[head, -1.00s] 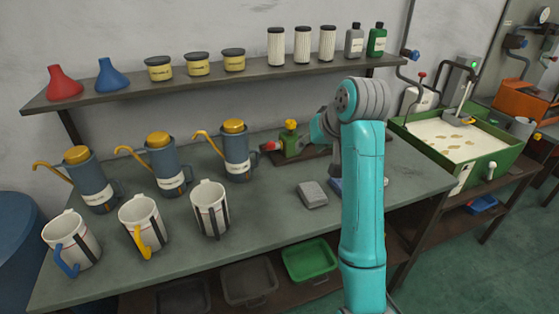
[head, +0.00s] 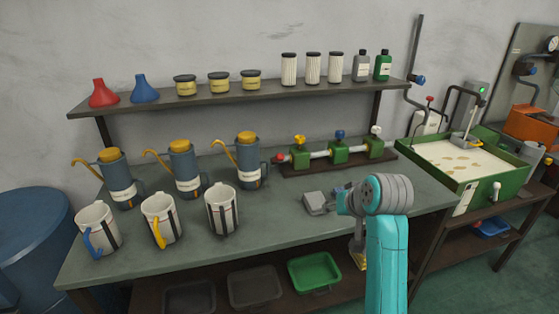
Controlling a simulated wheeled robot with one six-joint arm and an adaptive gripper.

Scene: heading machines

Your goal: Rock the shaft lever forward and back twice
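No part is marked as the shaft lever, and I cannot tell which one it is. A tall dark upright bar with a blue knob (head: 418,79) stands behind the green tub. A small red-topped lever (head: 430,99) shows just right of it. A bent handle with a white end (head: 496,186) is on the tub's front side. My gripper (head: 358,258) appears partly below my turquoise arm's wrist, at the bench's front edge, left of and apart from these levers. It is small and partly hidden, so its fingers cannot be made out.
A green valve manifold (head: 339,150) with yellow, blue and white knobs stands at the back of the bench (head: 280,215). A grey block (head: 315,203) lies near my wrist. Mugs and oil cans fill the left. The green tub (head: 460,185) of milky liquid stands right.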

